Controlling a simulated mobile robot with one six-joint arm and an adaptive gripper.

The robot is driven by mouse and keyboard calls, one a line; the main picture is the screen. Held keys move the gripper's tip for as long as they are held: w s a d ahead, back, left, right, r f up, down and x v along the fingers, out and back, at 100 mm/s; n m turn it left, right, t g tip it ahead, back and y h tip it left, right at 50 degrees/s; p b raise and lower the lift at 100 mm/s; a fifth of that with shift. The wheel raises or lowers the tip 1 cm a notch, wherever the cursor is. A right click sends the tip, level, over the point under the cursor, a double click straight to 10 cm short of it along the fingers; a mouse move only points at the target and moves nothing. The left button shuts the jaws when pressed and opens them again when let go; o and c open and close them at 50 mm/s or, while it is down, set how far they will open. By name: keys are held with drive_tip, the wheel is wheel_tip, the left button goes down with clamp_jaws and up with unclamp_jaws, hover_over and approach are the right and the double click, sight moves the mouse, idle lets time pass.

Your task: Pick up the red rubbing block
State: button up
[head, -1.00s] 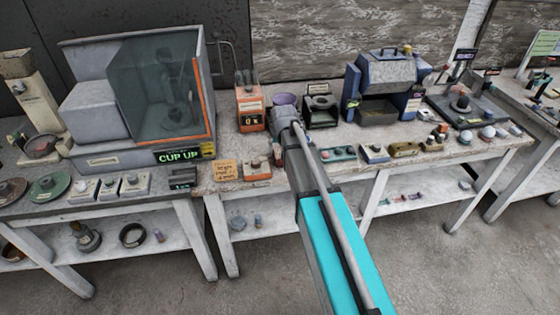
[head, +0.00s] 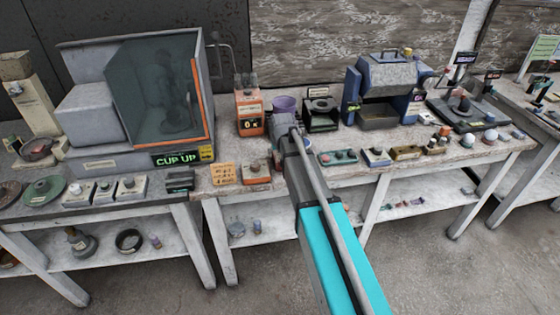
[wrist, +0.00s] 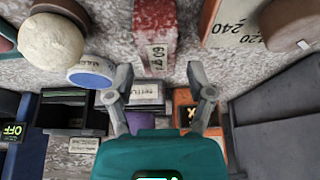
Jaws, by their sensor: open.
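A red rubbing block (wrist: 155,35) marked "60" lies on the pale, worn bench top (wrist: 105,28) in the wrist view, at top middle. My gripper (wrist: 161,72) is open and empty, its two fingers apart. The block is just beyond the fingertips in the picture, roughly in line with the gap between them, and does not appear touched. In the head view, my gripper end (head: 287,128) is over the middle bench, and my own arm seems to hide the block there.
A blue-rimmed disc (wrist: 90,74) and a pale sphere (wrist: 51,42) are left of the block. An orange-and-white box (wrist: 235,22) marked "240" and a brown knob (wrist: 287,24) are on its right. A purple cup (head: 285,104) and an orange device (head: 250,111) stand behind my gripper.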

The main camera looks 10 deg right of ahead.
sight(278, 155)
drive_tip(key=shift+b+x, duration=2.25)
drive_tip(key=shift+x, duration=0.3)
drive_tip(key=shift+w+d, duration=0.1)
drive_tip(key=shift+c, duration=0.2)
clamp_jaws()
